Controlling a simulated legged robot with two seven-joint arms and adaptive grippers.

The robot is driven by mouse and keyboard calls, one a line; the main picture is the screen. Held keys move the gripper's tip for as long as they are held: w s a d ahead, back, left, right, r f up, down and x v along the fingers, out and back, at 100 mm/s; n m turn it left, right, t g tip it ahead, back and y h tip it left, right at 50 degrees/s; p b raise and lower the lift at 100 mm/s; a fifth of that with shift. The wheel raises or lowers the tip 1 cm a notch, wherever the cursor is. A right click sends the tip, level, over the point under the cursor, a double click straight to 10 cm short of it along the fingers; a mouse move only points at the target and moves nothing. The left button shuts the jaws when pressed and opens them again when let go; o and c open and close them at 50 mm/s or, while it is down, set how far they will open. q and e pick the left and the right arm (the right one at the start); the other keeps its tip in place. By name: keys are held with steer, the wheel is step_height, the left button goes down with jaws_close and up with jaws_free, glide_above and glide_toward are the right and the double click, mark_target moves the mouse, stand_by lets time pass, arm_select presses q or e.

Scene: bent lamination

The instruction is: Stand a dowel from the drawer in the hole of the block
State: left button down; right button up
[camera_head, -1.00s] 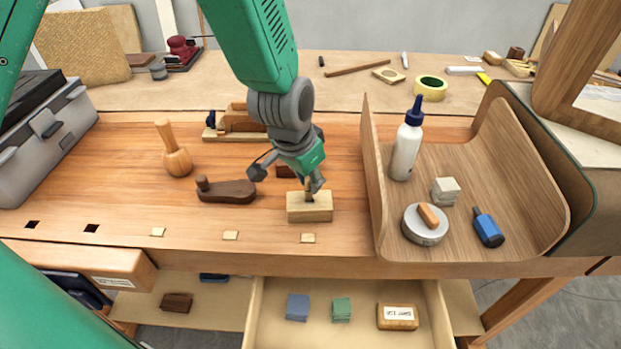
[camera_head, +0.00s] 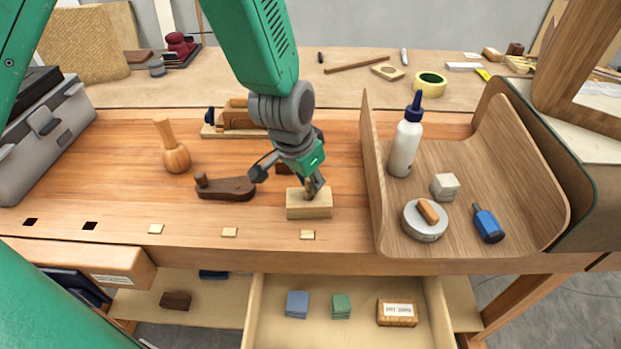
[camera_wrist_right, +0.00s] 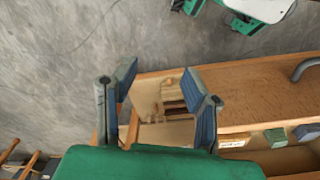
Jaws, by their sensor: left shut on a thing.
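The pale wooden block (camera_head: 309,205) lies on the bench left of the curved tray. My left gripper (camera_head: 312,188) is right above it, shut on a small brown dowel (camera_head: 309,186) that is mostly hidden by the fingers. The dowel's lower end is at the block's top; I cannot tell how far it sits in the hole. The open drawer (camera_head: 257,300) is below the bench front. My right gripper (camera_wrist_right: 160,78) is open and empty in the right wrist view, with floor and drawer parts beyond it.
The curved tray (camera_head: 465,165) holds a glue bottle (camera_head: 406,140), a round tin (camera_head: 424,222) and a blue-handled tool (camera_head: 488,225). Sandpaper stacks (camera_head: 297,304) lie in the drawer.

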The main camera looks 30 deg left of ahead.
arm_select(q)
steer(key=shift+f, duration=0.25)
stand_by(0.3)
steer(key=c, duration=1)
jaws_free()
step_height(320, 180, up, 8)
steer(key=p, duration=0.8)
steer(key=shift+s, duration=0.1)
stand_by(0.4)
